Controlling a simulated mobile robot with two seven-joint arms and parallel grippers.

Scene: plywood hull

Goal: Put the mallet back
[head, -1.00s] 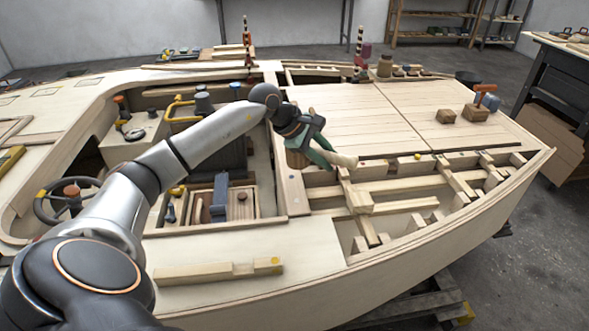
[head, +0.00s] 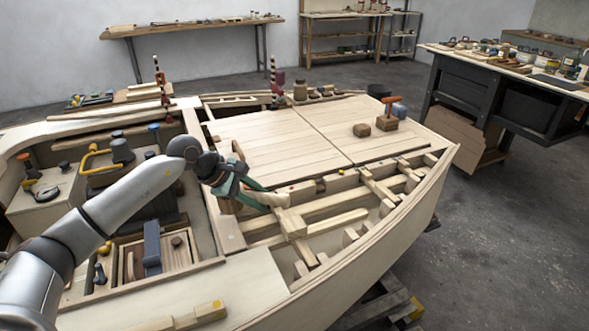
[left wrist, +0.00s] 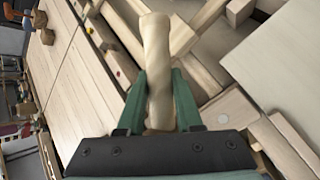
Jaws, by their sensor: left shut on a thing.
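My left gripper (head: 240,184) is shut on the pale wooden handle of the mallet (head: 272,200), over the near edge of the planked deck where the open hull frames begin. In the left wrist view the green fingers (left wrist: 160,105) close on both sides of the handle (left wrist: 157,55), which points away from the wrist. The head of the mallet cannot be made out; the gripper and wrist hide that end. My right gripper is not in view.
Open frames and beams (head: 293,222) lie just right of the gripper. Two wooden blocks, one with an orange top piece (head: 391,101), stand on the deck (head: 320,130). A dark workbench (head: 490,100) with tools stands at the right. Another bench (head: 190,29) stands behind.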

